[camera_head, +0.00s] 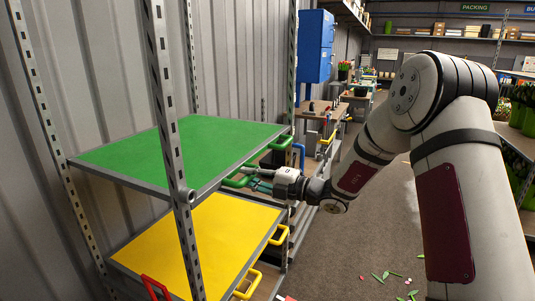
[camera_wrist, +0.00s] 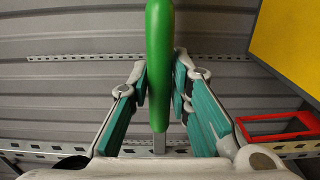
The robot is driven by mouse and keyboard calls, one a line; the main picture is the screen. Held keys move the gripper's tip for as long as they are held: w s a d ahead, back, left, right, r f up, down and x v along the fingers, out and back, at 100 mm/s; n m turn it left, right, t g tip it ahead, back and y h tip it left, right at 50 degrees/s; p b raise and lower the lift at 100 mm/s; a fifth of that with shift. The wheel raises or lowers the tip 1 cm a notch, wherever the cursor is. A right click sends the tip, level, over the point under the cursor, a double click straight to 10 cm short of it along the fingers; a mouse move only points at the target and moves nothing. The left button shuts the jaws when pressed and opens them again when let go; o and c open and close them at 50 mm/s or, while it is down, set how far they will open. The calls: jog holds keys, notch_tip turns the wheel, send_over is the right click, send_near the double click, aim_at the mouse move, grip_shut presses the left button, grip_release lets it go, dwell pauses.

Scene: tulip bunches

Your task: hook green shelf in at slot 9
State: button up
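The green shelf (camera_head: 185,150) lies across the metal rack above the yellow shelf, looking roughly level in the head view. One green handle (camera_head: 283,142) is at its right corner and another (camera_head: 236,182) is along its right-hand edge. My gripper (camera_head: 256,182) is at this second handle. In the wrist view the green handle (camera_wrist: 160,60) stands between my two fingers (camera_wrist: 160,88), with the pads against both its sides. The front upright (camera_head: 172,120) crosses in front of the shelf. Slot numbers are not readable, and I cannot tell whether the shelf's hooks sit in any slot.
The yellow shelf (camera_head: 205,250) is below, with yellow handles (camera_head: 279,235); it also shows in the wrist view (camera_wrist: 290,45). A red handle (camera_head: 155,288) is at lower left. A blue cabinet (camera_head: 316,45) and workbenches stand behind. The floor (camera_head: 370,240) right of the rack is mostly clear, with scattered leaves.

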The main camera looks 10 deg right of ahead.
grip_shut()
jog(key=shift+r+p, duration=1.25)
jog(key=shift+r, duration=0.6)
jog(key=shift+r, duration=0.3)
notch_tip(320, 180, up, 8)
jog(key=p, duration=0.4)
jog(key=shift+f, duration=0.25)
